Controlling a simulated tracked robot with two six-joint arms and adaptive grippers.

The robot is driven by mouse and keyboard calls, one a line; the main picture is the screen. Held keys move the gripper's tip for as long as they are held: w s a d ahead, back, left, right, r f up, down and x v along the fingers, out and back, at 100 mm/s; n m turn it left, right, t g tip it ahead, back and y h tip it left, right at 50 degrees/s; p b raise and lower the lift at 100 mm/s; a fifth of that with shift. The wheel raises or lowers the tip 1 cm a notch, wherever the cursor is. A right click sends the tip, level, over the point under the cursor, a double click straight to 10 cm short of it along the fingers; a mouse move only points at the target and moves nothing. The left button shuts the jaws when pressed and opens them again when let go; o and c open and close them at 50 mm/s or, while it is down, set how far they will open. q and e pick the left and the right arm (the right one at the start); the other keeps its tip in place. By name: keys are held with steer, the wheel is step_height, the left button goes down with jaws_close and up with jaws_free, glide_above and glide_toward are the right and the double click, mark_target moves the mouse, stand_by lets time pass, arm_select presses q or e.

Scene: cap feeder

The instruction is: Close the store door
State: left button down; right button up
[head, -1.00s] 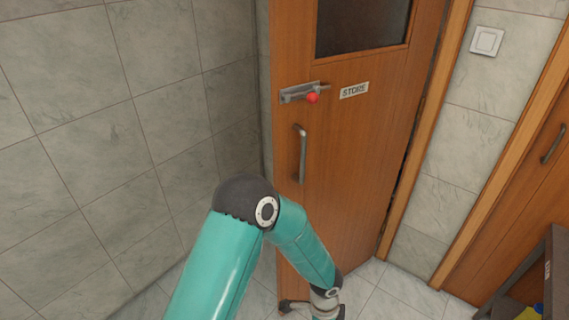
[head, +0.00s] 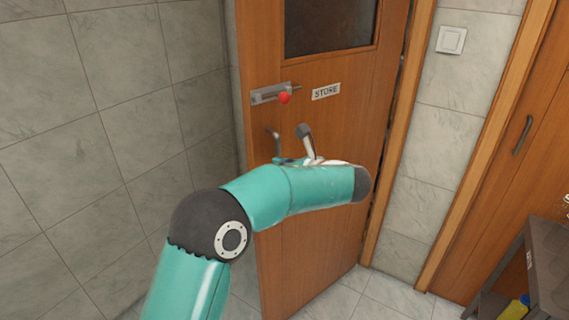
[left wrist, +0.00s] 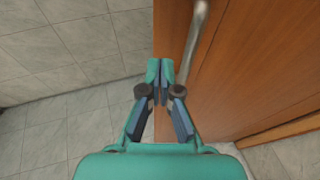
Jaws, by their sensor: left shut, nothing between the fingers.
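The brown wooden store door (head: 330,215) stands open, with its free edge at the left of the head view and a STORE sign (head: 326,92). A slide bolt with a red knob (head: 284,98) sits beside the sign. Below it is the metal pull handle (head: 273,138), partly hidden by my arm. My left gripper (head: 288,160) is at handle height, largely hidden by its own wrist. In the left wrist view the gripper (left wrist: 166,72) is shut and empty, close to the door's edge and beside the handle (left wrist: 194,48). I cannot tell if it touches. My right gripper is not seen.
A tiled wall (head: 110,120) is at the left. A light switch (head: 451,39) is on the wall right of the frame. Another wooden door (head: 510,180) and a dark cart (head: 548,265) are at the right. Tiled floor shows at the bottom.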

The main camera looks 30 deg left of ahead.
mark_target(256, 153)
arm_select(q)
steer(key=x, duration=0.3)
steer(key=p+x, duration=0.1)
steer(key=x, duration=0.1)
steer(key=r+p+x, duration=0.1)
steer(key=x, duration=0.2)
steer(key=shift+w+a+f, duration=0.1)
steer(key=shift+w+a, duration=0.1)
steer(key=shift+a, duration=0.25)
